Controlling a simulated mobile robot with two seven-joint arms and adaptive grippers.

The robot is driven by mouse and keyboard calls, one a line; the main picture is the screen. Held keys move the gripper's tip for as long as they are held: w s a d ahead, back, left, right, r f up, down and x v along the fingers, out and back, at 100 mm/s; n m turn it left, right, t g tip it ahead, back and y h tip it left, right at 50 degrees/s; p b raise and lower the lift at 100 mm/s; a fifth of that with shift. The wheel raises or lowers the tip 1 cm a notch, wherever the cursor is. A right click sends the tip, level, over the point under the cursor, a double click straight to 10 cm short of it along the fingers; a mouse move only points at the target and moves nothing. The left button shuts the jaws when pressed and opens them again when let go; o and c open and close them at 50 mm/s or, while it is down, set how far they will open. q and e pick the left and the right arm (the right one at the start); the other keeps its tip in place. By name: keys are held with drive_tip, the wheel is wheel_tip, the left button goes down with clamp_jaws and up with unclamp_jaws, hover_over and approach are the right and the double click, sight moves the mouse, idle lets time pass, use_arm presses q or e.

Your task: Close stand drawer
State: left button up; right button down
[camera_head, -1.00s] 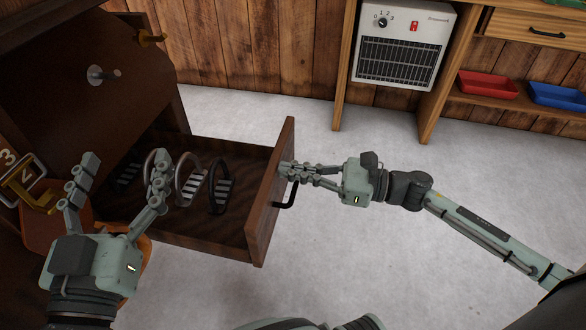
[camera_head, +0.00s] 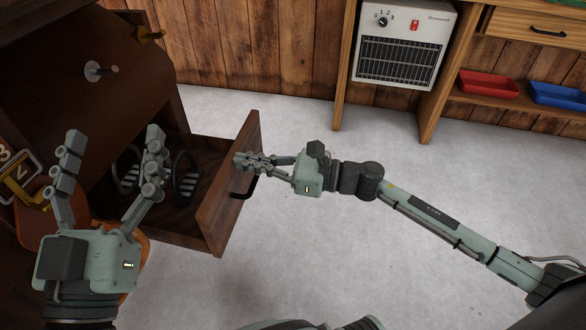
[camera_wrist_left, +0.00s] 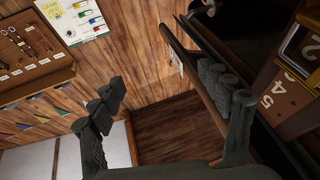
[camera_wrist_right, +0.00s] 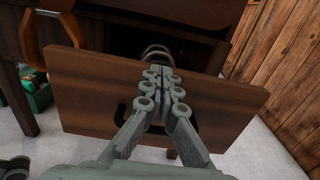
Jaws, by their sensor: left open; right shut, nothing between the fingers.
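The stand drawer (camera_head: 228,195) is partly open and juts right out of the dark wooden stand (camera_head: 90,75). Metal stirrups (camera_head: 187,178) lie in it. Its front panel (camera_wrist_right: 85,90) fills the middle of the right wrist view, with a dark handle (camera_head: 247,188). My right gripper (camera_head: 238,158) is shut and empty, its fingertips at the outer face of the front panel near the top edge and handle. My left gripper (camera_head: 112,142) is open and empty, in front of the stand at the left; it hides part of the drawer's inside.
Hanging number tags (camera_head: 18,175) are at the left.

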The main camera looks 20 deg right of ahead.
use_arm(q)
drive_tip(key=r+t, duration=0.1)
drive_tip(key=s+r+t+b, duration=0.1)
drive_tip(key=a+r, duration=0.1)
drive_tip(key=shift+s+a+r+t+h, duration=0.1)
drive_tip(key=shift+s+r+t+h, duration=0.1)
drive_tip(key=shift+t+h, duration=0.15)
use_arm(e)
drive_tip(key=x, duration=2)
drive_tip(key=shift+w+a, duration=0.1)
use_arm(q)
drive_tip(key=shift+f+b, duration=0.1)
drive_tip(key=shift+b, duration=0.25)
